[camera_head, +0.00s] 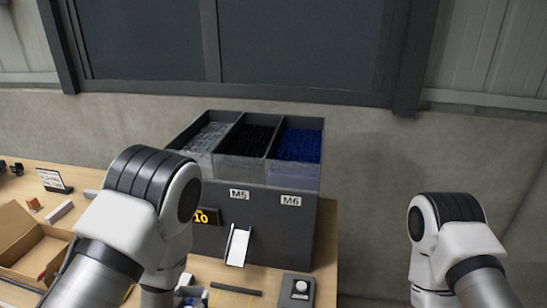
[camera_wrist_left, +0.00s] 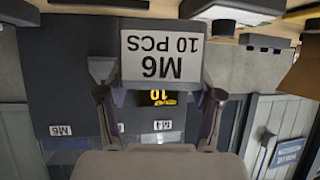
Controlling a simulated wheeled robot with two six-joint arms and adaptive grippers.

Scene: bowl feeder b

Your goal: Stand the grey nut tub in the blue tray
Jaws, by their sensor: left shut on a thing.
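My left gripper (camera_wrist_left: 160,84) shows in the left wrist view, with one finger on each side of a tub. It is shut on the grey nut tub (camera_wrist_left: 160,55), whose pale label reads M6 10 PCS. The label is upside down in that view, as are the feeder's signs, so the tub appears upright. In the head view my left arm hides the gripper and tub. I cannot clearly make out the blue tray in either view. My right arm is at the right of the head view, but its gripper is out of sight.
The dark bowl feeder (camera_head: 265,225) stands on the wooden bench (camera_head: 325,235), with open bins on top and a white chute (camera_head: 238,246) in front. An open cardboard box (camera_head: 28,240) is at the left.

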